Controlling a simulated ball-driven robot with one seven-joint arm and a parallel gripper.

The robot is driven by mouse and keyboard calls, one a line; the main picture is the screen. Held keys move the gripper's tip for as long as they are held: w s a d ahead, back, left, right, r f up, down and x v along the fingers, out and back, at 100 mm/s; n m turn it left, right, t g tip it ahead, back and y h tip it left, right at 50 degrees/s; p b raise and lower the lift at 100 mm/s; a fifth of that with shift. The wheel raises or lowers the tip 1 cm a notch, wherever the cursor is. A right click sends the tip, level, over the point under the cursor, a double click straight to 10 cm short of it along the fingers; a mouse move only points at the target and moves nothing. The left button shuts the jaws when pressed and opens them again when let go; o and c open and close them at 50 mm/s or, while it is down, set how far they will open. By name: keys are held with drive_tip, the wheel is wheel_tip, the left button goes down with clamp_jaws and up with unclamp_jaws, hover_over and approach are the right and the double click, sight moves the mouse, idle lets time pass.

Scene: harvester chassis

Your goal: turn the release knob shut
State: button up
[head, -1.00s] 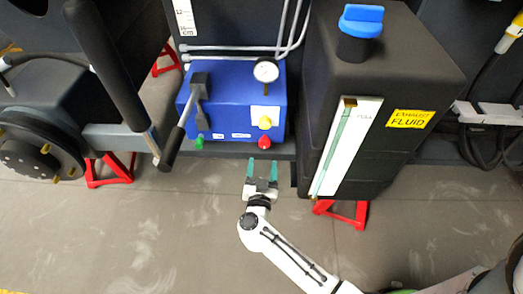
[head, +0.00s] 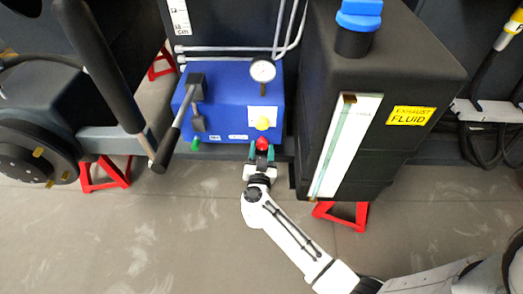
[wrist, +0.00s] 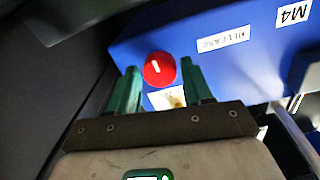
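The red release knob (head: 262,143) sits at the lower right of the blue box's (head: 225,105) front. In the wrist view the knob (wrist: 159,69) is a round red disc with a short white line, running nearly up and down in the picture. A white label reading RELEASE (wrist: 223,39) is beside it. My gripper (head: 262,153) is at the knob, its two green fingers spread on either side. In the wrist view the fingertips of my gripper (wrist: 159,66) flank the knob, with small gaps seeming to show. Finger contact is not clear.
A yellow knob (head: 263,123) and a gauge (head: 262,71) are above the red knob. A green knob (head: 195,145) and a black-handled lever (head: 169,148) are to the left. The black exhaust fluid tank (head: 378,110) stands close on the right. The floor in front is clear.

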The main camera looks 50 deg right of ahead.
drive_tip(key=c, duration=0.7)
drive_tip(key=shift+c, duration=0.2)
